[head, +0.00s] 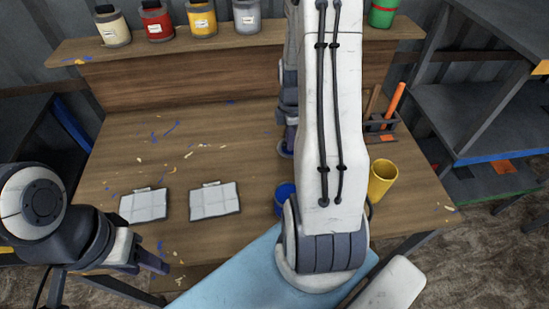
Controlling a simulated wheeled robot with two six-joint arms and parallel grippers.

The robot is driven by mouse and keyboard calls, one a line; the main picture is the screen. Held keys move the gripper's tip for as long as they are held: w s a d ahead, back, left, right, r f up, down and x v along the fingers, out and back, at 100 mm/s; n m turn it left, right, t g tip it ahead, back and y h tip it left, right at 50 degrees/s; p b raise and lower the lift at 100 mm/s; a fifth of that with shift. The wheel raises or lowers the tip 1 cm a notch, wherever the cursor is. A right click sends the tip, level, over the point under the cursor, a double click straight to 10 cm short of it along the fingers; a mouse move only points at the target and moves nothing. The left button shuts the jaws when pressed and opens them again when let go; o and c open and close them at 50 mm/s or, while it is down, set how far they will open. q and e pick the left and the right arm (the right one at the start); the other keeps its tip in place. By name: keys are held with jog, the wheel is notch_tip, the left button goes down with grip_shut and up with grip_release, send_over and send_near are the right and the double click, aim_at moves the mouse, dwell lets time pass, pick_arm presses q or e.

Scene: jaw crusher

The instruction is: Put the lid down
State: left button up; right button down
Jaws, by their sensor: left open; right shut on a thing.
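My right gripper (289,137) points down over the middle of the wooden bench, mostly hidden behind my white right arm. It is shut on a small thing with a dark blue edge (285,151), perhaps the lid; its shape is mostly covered. A blue container (283,194) stands nearer on the bench, partly hidden by the same arm; I cannot tell whether its top is open. My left gripper (150,262) is open and empty, low at the left by the bench's front edge.
Two pale flat pads (143,205) (214,201) lie on the bench (125,160) at left, among scattered blue and cream chips. A yellow cup (382,181) and a tool holder (381,123) stand at right. Several jars line the back shelf (180,48). The bench's left-middle is mostly clear.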

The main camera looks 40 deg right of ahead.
jog(key=s+d+n, duration=0.3)
jog(key=d+n, duration=0.1)
jog(key=d, duration=0.1)
jog(key=p, duration=0.2)
send_over(273, 157)
notch_tip(273, 157, down, 6)
jog(key=shift+s+d+r, duration=0.1)
jog(key=shift+s, duration=0.05)
notch_tip(273, 157, down, 4)
jog(key=shift+r+p, duration=0.2)
jog(key=shift+p, duration=0.3)
jog(key=shift+f, duration=0.25)
